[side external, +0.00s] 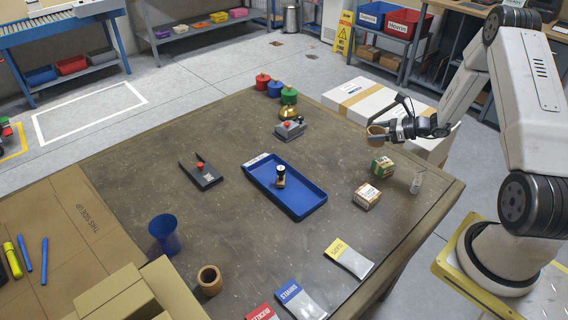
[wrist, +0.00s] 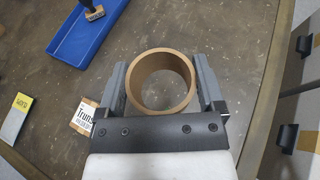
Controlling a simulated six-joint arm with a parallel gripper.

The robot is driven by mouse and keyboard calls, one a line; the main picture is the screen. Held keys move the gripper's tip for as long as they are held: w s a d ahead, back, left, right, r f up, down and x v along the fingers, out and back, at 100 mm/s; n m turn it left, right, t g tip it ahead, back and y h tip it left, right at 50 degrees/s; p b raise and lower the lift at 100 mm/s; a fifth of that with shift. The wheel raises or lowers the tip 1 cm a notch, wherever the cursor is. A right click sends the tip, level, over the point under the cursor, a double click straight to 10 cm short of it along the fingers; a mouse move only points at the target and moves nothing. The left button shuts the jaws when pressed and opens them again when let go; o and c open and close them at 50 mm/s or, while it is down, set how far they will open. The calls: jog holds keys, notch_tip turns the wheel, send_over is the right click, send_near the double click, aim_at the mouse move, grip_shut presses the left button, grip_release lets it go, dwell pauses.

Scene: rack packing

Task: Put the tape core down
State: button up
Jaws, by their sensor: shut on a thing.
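A brown cardboard tape core (side external: 377,136) is held between the fingers of my gripper (side external: 390,133), above the right side of the table. In the wrist view my gripper (wrist: 161,88) has one finger on each side of the tape core (wrist: 137,84), and the ring's open end faces the camera. The core looks clear of the table top. A second brown core (side external: 210,280) stands on the table near its front left edge.
A blue tray (side external: 300,200) with a stamp-like item (side external: 280,176) lies mid-table. Two small boxes (side external: 382,167) (side external: 366,196) and a clear glass (side external: 416,183) stand below my gripper. A blue cup (side external: 165,234) is at left.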

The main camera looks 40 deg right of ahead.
jog(key=w+d+f, duration=0.2)
jog(key=w, duration=0.2)
send_over(357, 151)
jog(key=s, duration=0.1)
jog(key=f, duration=0.4)
jog(key=shift+a+f, duration=0.15)
jog(key=shift+a, duration=0.2)
jog(key=shift+w+d+f, duration=0.2)
jog(key=shift+w+f, duration=0.2)
jog(key=shift+f, duration=0.1)
jog(key=shift+w+f, duration=0.1)
jog(key=shift+f, duration=0.1)
jog(key=shift+d+f, duration=0.1)
jog(key=shift+f, duration=1.45)
jog(key=shift+f, duration=0.15)
jog(key=o, duration=0.9)
